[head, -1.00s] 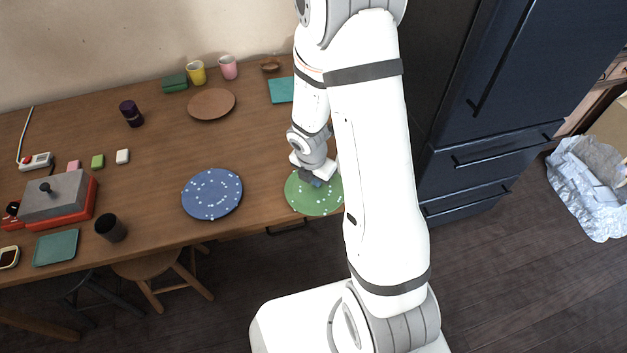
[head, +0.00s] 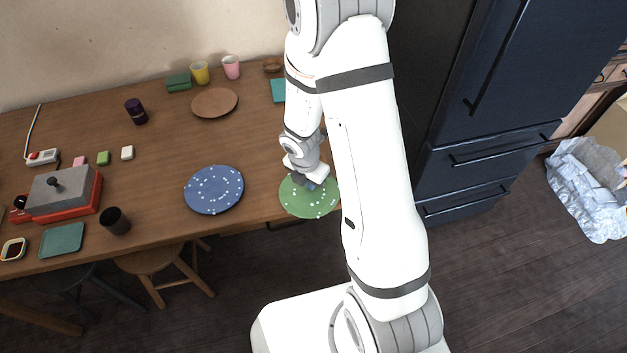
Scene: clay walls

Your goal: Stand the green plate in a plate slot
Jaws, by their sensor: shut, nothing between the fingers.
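The green plate (head: 298,207), with pale speckles, lies at the front edge of the table, at the right end of its visible part. Its front rim seems to reach slightly past the table edge. My gripper (head: 310,185) points down over the back part of the plate, with its fingertips at or just above the surface. It is shut and holds nothing; whether it touches the plate is hard to tell. My arm hides the area right of the plate. I see no plate slot in this view.
A blue speckled plate (head: 214,203) lies just left of the green one. A brown plate (head: 214,103), yellow mug (head: 200,74) and pink mug (head: 231,68) stand farther back. A dark cup (head: 115,221) is near the front left. A dark fridge (head: 480,110) stands right.

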